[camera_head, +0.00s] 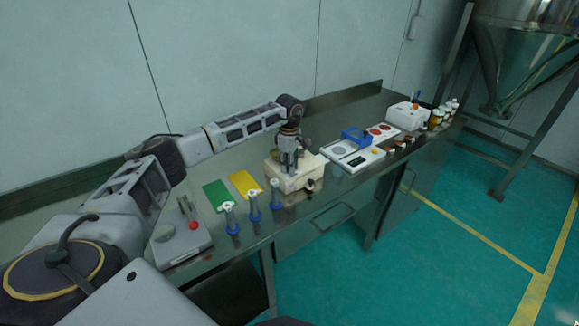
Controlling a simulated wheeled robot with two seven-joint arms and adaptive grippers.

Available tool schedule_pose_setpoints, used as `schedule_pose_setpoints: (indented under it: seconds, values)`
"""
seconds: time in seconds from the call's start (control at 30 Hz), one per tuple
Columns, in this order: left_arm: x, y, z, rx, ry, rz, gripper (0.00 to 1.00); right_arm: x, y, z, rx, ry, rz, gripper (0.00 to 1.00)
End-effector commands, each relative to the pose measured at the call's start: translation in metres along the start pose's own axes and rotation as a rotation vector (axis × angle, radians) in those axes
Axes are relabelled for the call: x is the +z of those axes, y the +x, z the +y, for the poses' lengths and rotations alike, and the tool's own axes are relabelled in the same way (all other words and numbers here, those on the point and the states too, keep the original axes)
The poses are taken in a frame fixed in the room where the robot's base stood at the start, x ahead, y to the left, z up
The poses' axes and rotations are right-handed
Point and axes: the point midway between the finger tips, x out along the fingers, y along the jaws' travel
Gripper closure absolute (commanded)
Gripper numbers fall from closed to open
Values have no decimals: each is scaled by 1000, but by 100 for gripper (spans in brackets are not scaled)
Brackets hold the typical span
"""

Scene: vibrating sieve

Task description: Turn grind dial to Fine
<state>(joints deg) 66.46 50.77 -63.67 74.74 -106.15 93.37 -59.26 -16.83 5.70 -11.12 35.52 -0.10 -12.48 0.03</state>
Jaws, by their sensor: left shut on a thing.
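A cream machine (285,183) stands on the steel bench near the middle of the view, with a small dark knob (310,185) at its front right. My left gripper (289,170) points down over the top of this machine, its fingers shut at what appears to be the grind dial. The gripper covers the dial, so I cannot read its marking or its setting. My right gripper does not show.
Left of the machine lie a yellow card (244,184) and a green card (219,195), with several blue-based tubes (254,207) in front. A grey lever box (181,238) stands at the left. White trays (353,156), a blue box (356,136) and bottles stand right.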

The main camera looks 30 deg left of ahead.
Motion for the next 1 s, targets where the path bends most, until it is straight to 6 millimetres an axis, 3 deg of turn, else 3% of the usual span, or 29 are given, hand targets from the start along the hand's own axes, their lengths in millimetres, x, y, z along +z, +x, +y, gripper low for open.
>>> schedule_pose_setpoints:
  seconds: [0.43, 1.0]
  values:
    - [0, -2, 1, 5, 270, -1, 100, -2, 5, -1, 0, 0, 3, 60]
    - [0, -2, 1, 5, 332, -1, 100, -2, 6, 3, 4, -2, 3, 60]
